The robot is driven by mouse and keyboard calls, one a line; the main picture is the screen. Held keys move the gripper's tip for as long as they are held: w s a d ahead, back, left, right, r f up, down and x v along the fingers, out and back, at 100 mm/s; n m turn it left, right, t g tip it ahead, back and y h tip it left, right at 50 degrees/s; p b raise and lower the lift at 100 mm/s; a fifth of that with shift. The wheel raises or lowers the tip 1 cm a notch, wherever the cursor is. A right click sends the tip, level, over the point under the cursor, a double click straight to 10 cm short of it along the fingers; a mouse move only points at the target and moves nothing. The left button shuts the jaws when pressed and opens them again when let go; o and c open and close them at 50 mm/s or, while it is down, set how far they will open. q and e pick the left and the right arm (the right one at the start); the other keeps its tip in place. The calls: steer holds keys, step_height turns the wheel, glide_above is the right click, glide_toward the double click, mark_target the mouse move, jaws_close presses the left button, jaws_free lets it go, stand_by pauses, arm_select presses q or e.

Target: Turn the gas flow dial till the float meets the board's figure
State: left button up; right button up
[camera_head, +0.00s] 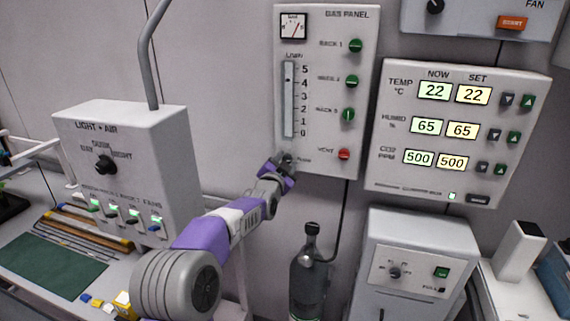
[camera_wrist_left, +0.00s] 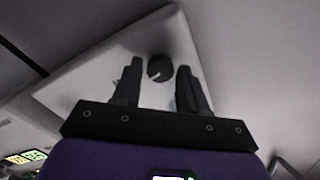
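The gas panel (camera_head: 365,100) hangs on the wall at the top middle of the head view. Its flow tube (camera_head: 289,110) has a scale up to 5, with a small dark float (camera_head: 288,80) near the 4 mark. My left gripper (camera_head: 284,163) is at the panel's lower left corner and mostly hides the flow dial in the head view. In the left wrist view the round black dial (camera_wrist_left: 160,68) with a pale mark shows between the tips of the two open fingers. I cannot tell whether they touch it. My right gripper is not in view.
Several green rack knobs (camera_head: 355,46) and a red vent knob (camera_head: 344,154) sit right of the tube. A climate display (camera_head: 525,90) is farther right. A light and air box (camera_head: 165,150) stands left, a dark bottle (camera_head: 309,270) below. No board figure is readable.

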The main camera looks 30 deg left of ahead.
arm_select(q)
steer(key=shift+o, duration=1)
steer(key=shift+s, duration=0.1)
steer(key=v, duration=0.7)
steer(key=shift+s, duration=0.2)
